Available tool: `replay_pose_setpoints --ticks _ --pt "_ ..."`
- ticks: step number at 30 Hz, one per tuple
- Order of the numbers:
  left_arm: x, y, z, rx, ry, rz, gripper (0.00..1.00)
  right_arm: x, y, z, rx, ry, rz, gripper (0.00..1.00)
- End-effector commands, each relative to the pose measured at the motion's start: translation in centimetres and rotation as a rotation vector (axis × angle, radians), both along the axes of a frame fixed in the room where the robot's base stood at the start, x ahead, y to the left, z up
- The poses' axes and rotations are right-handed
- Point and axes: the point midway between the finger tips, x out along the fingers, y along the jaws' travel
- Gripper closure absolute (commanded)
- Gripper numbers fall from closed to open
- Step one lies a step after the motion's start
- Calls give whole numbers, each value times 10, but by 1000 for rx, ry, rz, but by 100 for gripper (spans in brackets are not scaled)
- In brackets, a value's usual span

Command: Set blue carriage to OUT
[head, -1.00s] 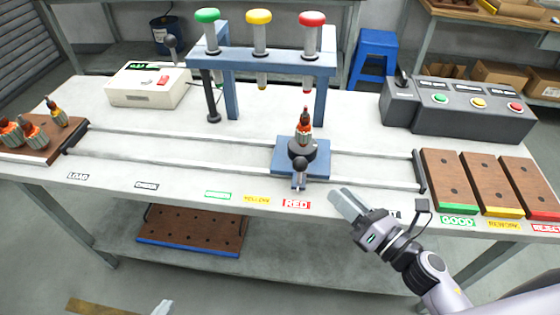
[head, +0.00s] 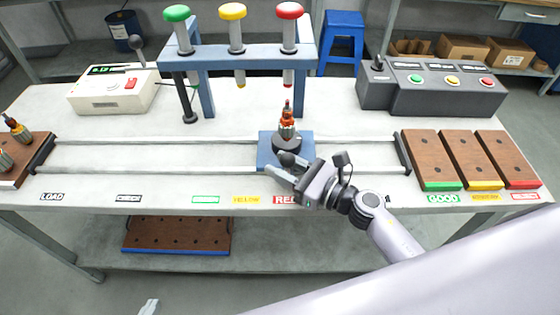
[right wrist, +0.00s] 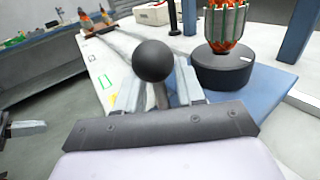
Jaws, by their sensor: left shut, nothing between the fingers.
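The blue carriage (head: 267,150) sits on the rails beside the RED label (head: 284,199), under the red-capped post. It carries a dark round holder (head: 287,144) with an upright orange-and-grey armature (head: 287,125). It also shows in the right wrist view (right wrist: 262,92). My right gripper (head: 281,168) is at the carriage's front handle. In the right wrist view the handle's black ball knob (right wrist: 153,60) stands at the fingers, which look apart around its stem. The OUT label is not readable, with my right arm over that stretch. My left gripper (head: 150,306) is shut and empty at the bottom edge.
Two rails (head: 150,171) run along the table to an end stop (head: 402,154) on the right. Wooden trays (head: 437,157) lie beyond it. A blue press frame (head: 206,90) stands behind the carriage. The rails right of the carriage look clear, partly behind my arm.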

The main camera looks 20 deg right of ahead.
Motion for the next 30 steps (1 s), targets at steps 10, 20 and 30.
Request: replay_pose_setpoints --ticks 10,20,30 --pt "0 0 1 -1 0 1 100 6 5 0 0 0 0 62" --pt "0 0 1 0 1 1 100 5 5 0 1 1 0 100" --pt "0 0 -7 0 1 3 100 0 -14 -3 -3 2 -1 100"
